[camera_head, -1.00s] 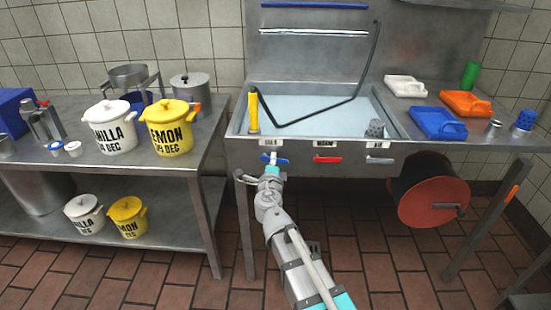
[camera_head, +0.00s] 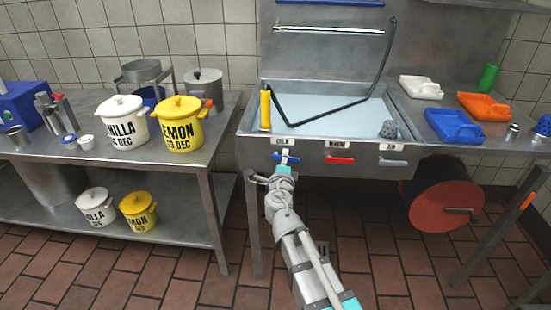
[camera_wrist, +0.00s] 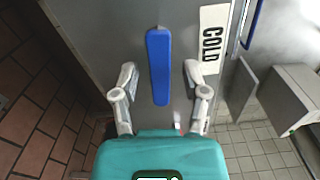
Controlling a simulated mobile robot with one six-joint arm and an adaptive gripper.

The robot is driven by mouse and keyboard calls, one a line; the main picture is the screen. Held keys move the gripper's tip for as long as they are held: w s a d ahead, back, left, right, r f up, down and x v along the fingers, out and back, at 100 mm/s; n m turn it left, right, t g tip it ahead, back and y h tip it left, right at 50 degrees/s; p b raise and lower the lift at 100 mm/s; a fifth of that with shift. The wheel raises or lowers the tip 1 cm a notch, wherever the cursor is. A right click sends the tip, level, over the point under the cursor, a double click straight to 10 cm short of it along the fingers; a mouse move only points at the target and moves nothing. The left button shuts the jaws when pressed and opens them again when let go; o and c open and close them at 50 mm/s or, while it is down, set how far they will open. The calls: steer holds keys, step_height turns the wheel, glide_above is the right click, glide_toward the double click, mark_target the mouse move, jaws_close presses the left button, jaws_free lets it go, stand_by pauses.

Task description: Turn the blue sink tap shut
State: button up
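The blue tap (camera_head: 287,159) is on the sink's front panel below the COLD label (camera_head: 283,141). Its lever lies about level, in line with the label. In the wrist view the blue lever (camera_wrist: 158,66) runs between my two fingers, with the COLD label (camera_wrist: 212,40) beside it. My gripper (camera_wrist: 160,72) is open, one finger on each side of the lever, with a visible gap to both. In the head view my gripper (camera_head: 284,169) is right in front of the tap and hides part of it.
A red lever (camera_head: 339,160) and a grey lever (camera_head: 393,162) sit to the right on the same panel. A red hose reel (camera_head: 446,204) is under the right counter. A table (camera_head: 205,158) with labelled pots stands at the left.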

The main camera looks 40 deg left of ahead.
stand_by(0.3)
steer(key=v, duration=1.2)
steer(key=shift+s+a, duration=0.1)
steer(key=c, duration=0.4)
steer(key=shift+w+f+m, duration=0.1)
steer(key=shift+w+m, duration=0.2)
steer(key=shift+m, duration=0.7)
jaws_close()
steer(key=f+m+g+p, duration=0.1)
steer(key=m, duration=0.4)
steer(key=w+m+g+h+p, duration=0.1)
steer(key=m, duration=0.4)
steer(key=w+d+f+m+g+p, duration=0.1)
steer(key=m, duration=0.4)
steer(key=shift+w+f+m+g, duration=0.2)
steer(key=shift+f+m+g, duration=0.1)
steer(key=shift+f+m, duration=0.1)
